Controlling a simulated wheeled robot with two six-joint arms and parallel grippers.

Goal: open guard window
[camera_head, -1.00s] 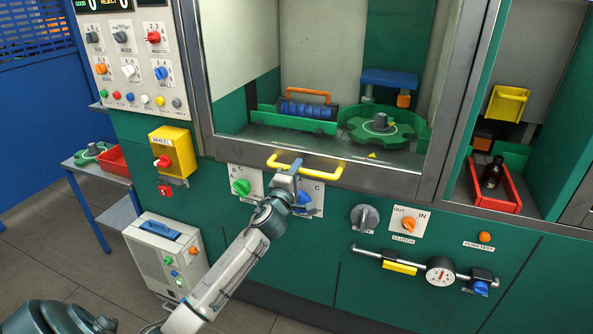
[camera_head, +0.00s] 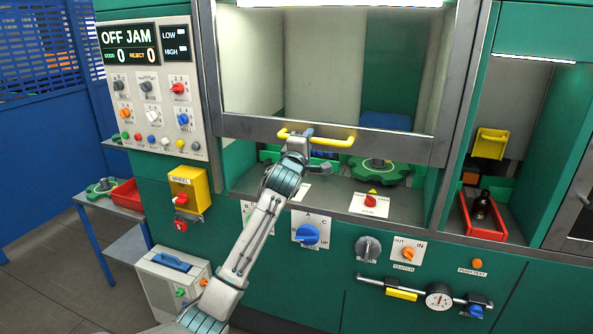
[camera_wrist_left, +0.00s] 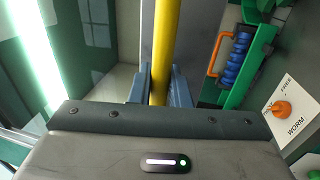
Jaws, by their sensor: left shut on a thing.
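The guard window (camera_head: 400,146) is a grey-framed clear pane on the green machine. Its bottom rail stands raised above the sill, leaving an open gap beneath it. A yellow bar handle (camera_head: 335,142) runs along that rail. My left gripper (camera_head: 297,143) is shut on the handle toward its left end. In the left wrist view, the yellow handle (camera_wrist_left: 164,45) passes between the blue-grey fingers of the gripper (camera_wrist_left: 161,88). My right gripper is not in view.
Inside the opening are a green wheel (camera_head: 380,172) and a red knob on a white plate (camera_head: 370,203). A control panel (camera_head: 152,90) stands at left. Below the sill are a blue knob (camera_head: 307,235) and a gauge (camera_head: 439,296). A red tray (camera_head: 484,222) holds a dark bottle at right.

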